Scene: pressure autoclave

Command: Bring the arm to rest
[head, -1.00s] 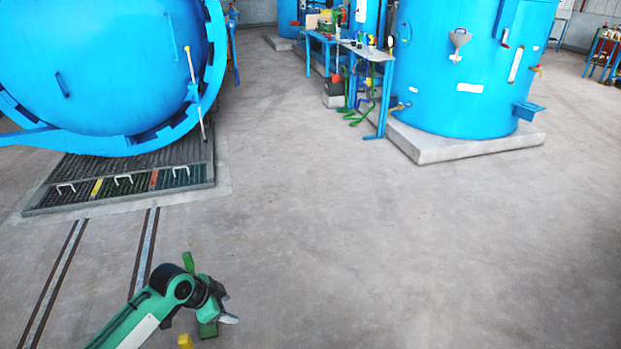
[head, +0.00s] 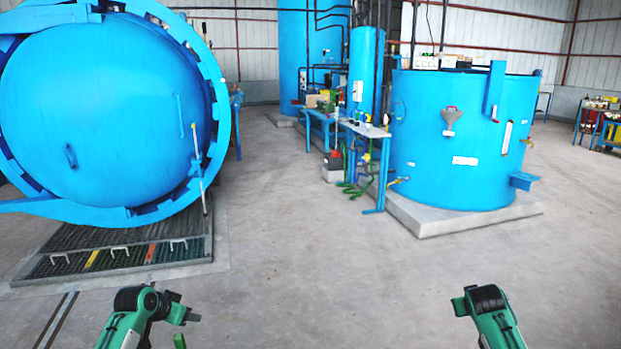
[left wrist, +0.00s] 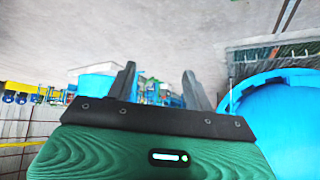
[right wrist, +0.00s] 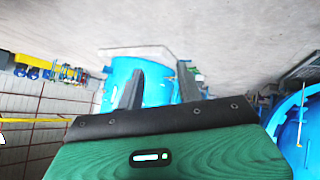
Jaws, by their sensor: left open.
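My left arm comes in at the bottom left of the head view, bent, with its gripper (head: 190,316) small and dark in front of the bare floor. In the left wrist view its two grey fingers (left wrist: 159,70) stand apart with nothing between them. My right arm (head: 488,305) shows at the bottom right of the head view; its fingers cannot be made out there. In the right wrist view the right fingers (right wrist: 160,70) are also apart and empty. Both grippers are clear of any object.
The big blue autoclave (head: 110,110) stands at the left, with a floor grating (head: 45,265) before it. A blue tank (head: 455,150) stands on a concrete slab (head: 440,226) at the right, beside a work table (head: 366,130). The floor (head: 310,270) between is clear.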

